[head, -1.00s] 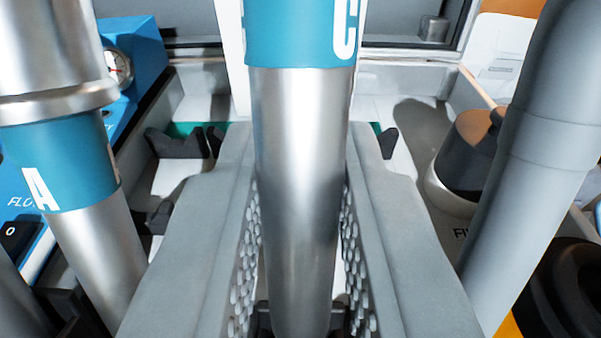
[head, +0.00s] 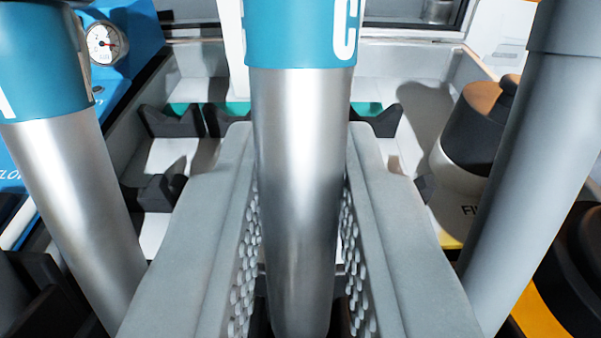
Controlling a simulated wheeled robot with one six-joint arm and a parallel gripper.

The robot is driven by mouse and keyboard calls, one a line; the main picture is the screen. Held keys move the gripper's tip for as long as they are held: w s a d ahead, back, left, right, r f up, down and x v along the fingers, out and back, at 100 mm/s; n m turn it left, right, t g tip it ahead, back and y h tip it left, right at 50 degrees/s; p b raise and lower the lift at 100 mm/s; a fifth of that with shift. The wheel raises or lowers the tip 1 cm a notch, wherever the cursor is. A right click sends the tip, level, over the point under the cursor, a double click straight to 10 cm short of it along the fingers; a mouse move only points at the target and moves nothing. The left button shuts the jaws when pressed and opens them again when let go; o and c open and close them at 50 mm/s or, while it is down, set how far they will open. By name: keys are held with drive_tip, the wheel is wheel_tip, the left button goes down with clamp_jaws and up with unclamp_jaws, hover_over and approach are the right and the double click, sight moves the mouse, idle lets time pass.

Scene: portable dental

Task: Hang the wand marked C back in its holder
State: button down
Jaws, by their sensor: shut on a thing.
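The wand marked C (head: 300,170) is a silver metal tube with a teal band bearing a white C, cut by the top edge of the head view. My gripper (head: 300,270) is shut on it, one grey studded finger on each side. The wand stands roughly upright in the picture. Dark parts show around its lower end, but I cannot tell whether it touches them. Black notched cradles (head: 172,122) show behind the fingers at left, and another (head: 378,121) at right. Which one is the holder for C cannot be told.
A second silver wand with a teal band (head: 80,185) stands close at left. A thick grey tube (head: 535,150) stands close at right. A black-lidded bottle (head: 475,135) is behind it. A blue unit with a gauge (head: 104,43) is at back left.

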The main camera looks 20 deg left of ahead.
drive_tip(key=shift+s+f, duration=0.1)
drive_tip(key=shift+f, duration=0.05)
drive_tip(key=c, duration=1.3)
unclamp_jaws()
drive_tip(key=shift+o, duration=0.2)
drive_tip(key=v, duration=0.8)
